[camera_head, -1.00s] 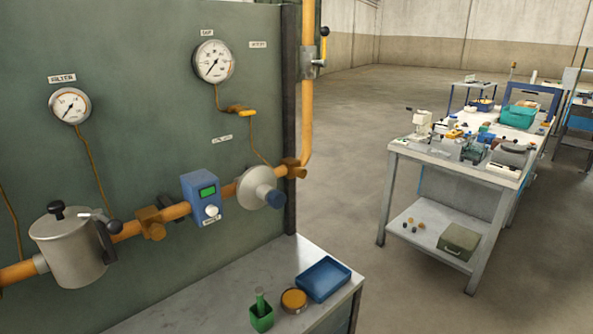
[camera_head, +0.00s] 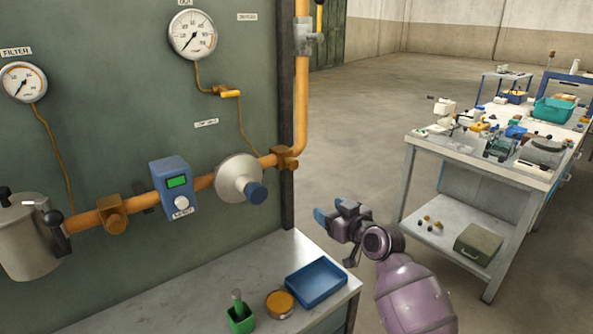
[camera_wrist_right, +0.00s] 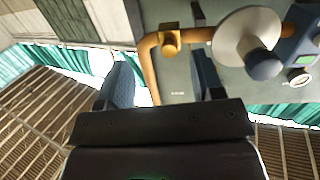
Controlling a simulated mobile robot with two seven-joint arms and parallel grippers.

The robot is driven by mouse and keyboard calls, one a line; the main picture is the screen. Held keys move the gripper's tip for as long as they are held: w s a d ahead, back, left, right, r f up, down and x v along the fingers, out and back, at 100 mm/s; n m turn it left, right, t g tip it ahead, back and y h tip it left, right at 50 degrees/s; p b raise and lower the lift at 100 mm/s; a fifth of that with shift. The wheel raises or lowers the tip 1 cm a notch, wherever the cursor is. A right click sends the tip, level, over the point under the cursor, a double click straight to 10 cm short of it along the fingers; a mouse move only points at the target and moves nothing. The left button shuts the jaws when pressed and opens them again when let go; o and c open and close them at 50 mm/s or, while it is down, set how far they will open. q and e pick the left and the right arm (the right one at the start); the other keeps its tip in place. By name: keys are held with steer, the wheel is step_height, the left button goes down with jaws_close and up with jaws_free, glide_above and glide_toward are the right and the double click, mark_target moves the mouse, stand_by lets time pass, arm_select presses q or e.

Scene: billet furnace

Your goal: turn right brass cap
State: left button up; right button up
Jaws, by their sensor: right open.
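The right brass cap sits on a brass fitting (camera_head: 285,158) on the orange pipe, just right of the grey disc-shaped regulator. In the right wrist view the brass fitting (camera_wrist_right: 170,42) shows ahead, between the directions of the two fingers. A similar left brass fitting (camera_head: 113,215) sits left of the blue meter. My right gripper (camera_head: 333,213) is below and to the right of the right fitting, apart from it. Its blue-tipped fingers are apart with nothing between them, as the right wrist view (camera_wrist_right: 162,82) also shows. My left gripper is not in view.
The regulator (camera_head: 237,178) with a blue knob and the blue meter (camera_head: 174,187) are on the same pipe. Below, a bench (camera_head: 205,285) holds a blue tray (camera_head: 316,283), a round tin (camera_head: 280,304) and a green holder (camera_head: 241,318). Open floor lies right of the panel.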

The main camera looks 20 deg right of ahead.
steer(key=n+y, duration=0.1)
steer(key=y, duration=0.1)
glide_toward(295, 165)
steer(key=shift+t, duration=0.4)
steer(key=x, duration=0.7)
steer(key=shift+w+a+f, duration=0.2)
steer(key=shift+w+f, duration=0.05)
steer(key=shift+x, duration=0.85)
steer(key=c, duration=0.9)
